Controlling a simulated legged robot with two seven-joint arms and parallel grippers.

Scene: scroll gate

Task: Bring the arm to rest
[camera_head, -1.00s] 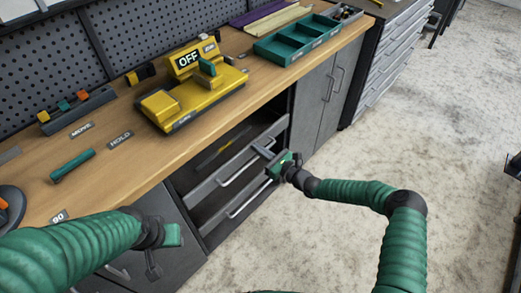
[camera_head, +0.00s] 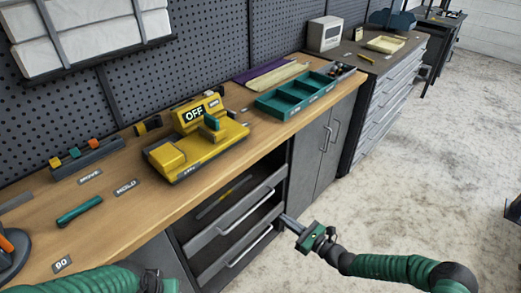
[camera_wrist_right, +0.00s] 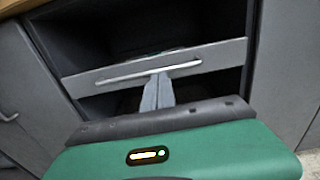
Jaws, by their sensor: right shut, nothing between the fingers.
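My right gripper (camera_head: 290,222) is in front of the lower cabinet, its narrow fingers together and pointing at the drawers. Nothing shows between the fingers. In the right wrist view the shut fingers (camera_wrist_right: 158,88) overlap the drawer front (camera_wrist_right: 205,62) just below its handle; I cannot tell whether they touch it. In the head view a gap shows between the fingertips and the upper drawer handle (camera_head: 247,212). My left gripper (camera_head: 165,284) is at the bottom edge, mostly cut off, so its fingers cannot be read.
The wooden bench (camera_head: 130,208) carries a yellow device (camera_head: 195,148) with an OFF sign, a green tray (camera_head: 293,97), a green bar (camera_head: 78,210) and a rack (camera_head: 88,155). Grey cabinets (camera_head: 310,148) stand below.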

